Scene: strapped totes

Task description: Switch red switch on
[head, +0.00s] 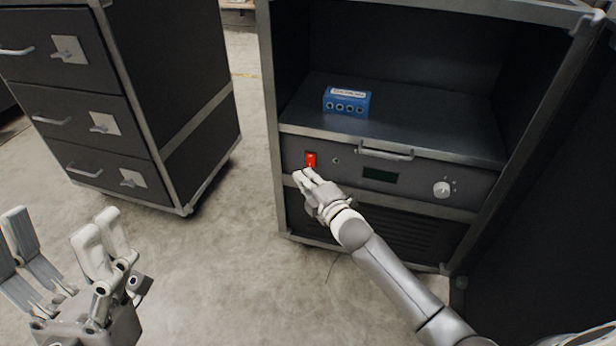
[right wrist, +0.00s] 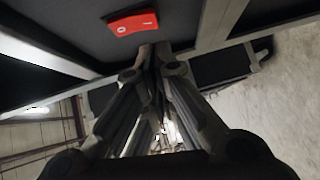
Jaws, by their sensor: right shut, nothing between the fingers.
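The red switch (head: 311,159) is a small rocker on the left end of the dark front panel (head: 412,182) of a rack unit. My right gripper (head: 303,176) is shut and empty, with its fingertips just below the switch. In the right wrist view the red switch (right wrist: 132,22) lies just above the closed fingertips (right wrist: 152,48); I cannot tell whether they touch it or the panel. My left gripper (head: 58,232) is open and empty at the lower left, away from the rack.
The panel also has a handle (head: 385,152), a small display (head: 379,175) and a white knob (head: 442,189). A blue box (head: 347,102) sits on the shelf above. A dark drawer cabinet (head: 69,93) stands at the left. The floor between is clear.

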